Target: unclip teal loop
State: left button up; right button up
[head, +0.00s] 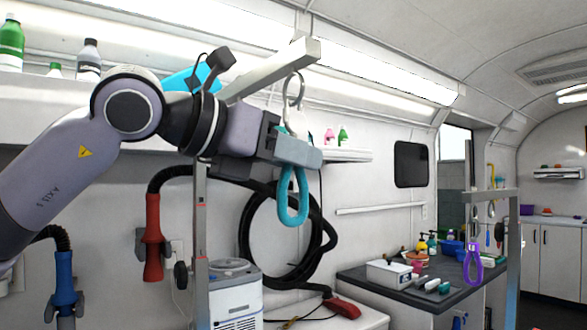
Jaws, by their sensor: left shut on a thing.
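The teal loop (293,214) hangs down from my left gripper (298,152), which is shut on its upper part. Just above the gripper, a metal clip (293,90) hangs near the end of a pale overhead bar (270,71). The lower end of the clip goes behind the gripper fingers, so I cannot tell whether the loop is still hooked in it. My right gripper is not in view.
A coiled black hose (251,232) is on the wall behind. Red (154,240) and blue (65,285) handled tools hang at left.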

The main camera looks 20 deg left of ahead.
pick_arm(q)
jog(key=shift+r, duration=0.2)
jog(key=shift+r+p, duration=0.6)
jog(key=shift+r, duration=0.15)
jog(key=shift+s, duration=0.1)
jog(key=shift+s+a, duration=0.2)
jog(key=shift+a, duration=0.05)
jog(key=b+v, duration=0.1)
jog(key=v, duration=0.1)
jog(key=b+v, duration=0.1)
jog(key=shift+s+a+f, duration=0.25)
jog(key=shift+s+f, duration=0.05)
jog(key=shift+s, duration=0.1)
dwell(0.4)
